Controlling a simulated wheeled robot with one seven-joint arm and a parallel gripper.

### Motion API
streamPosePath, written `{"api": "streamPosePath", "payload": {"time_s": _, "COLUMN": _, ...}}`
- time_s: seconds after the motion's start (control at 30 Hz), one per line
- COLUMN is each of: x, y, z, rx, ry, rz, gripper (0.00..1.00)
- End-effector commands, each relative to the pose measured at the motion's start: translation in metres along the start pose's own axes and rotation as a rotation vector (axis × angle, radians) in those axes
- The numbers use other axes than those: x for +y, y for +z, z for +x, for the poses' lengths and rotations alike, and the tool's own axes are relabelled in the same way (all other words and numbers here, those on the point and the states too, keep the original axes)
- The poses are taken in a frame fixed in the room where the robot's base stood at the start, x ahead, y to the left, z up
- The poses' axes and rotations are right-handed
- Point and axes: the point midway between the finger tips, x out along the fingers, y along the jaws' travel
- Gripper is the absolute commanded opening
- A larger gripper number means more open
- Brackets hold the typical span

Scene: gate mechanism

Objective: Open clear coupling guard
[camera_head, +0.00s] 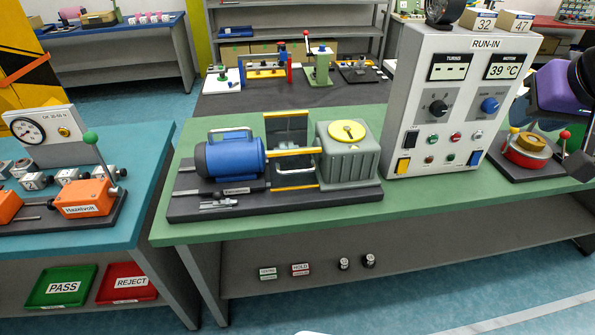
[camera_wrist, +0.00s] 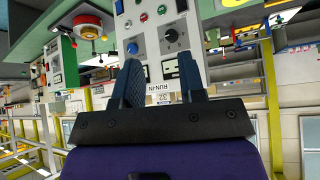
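The clear coupling guard (camera_head: 287,131) stands between a blue motor (camera_head: 235,157) and a grey gearbox (camera_head: 347,160) on a dark base plate. I cannot tell whether the guard is closed or partly raised. My gripper (camera_wrist: 158,73) shows in the wrist view with its two dark fingers apart and nothing between them. In the head view my arm is at the far right, well away from the guard.
The run-in panel (camera_head: 462,105) stands right of the gearbox on the green bench (camera_head: 425,217). A red and yellow round fixture (camera_head: 527,152) sits at the right, near my arm. A small metal tool (camera_head: 222,203) lies in front of the motor. The front bench strip is clear.

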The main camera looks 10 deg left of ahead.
Motion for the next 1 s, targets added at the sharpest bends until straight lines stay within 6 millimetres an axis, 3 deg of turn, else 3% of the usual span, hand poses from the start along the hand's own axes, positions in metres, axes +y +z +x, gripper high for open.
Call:
{"api": "streamPosePath", "payload": {"time_s": 0.2, "x": -0.036, "y": -0.028, "z": 0.064, "rx": 0.089, "ry": -0.075, "rz": 0.005, "gripper": 0.37}}
{"api": "streamPosePath", "payload": {"time_s": 0.47, "x": -0.089, "y": -0.043, "z": 0.132, "rx": 0.189, "ry": -0.218, "rz": 0.038, "gripper": 0.37}}
{"api": "streamPosePath", "payload": {"time_s": 0.73, "x": -0.149, "y": -0.035, "z": 0.193, "rx": 0.261, "ry": -0.414, "rz": 0.115, "gripper": 0.37}}
{"api": "streamPosePath", "payload": {"time_s": 1.0, "x": -0.207, "y": -0.007, "z": 0.239, "rx": 0.299, "ry": -0.637, "rz": 0.247, "gripper": 0.37}}
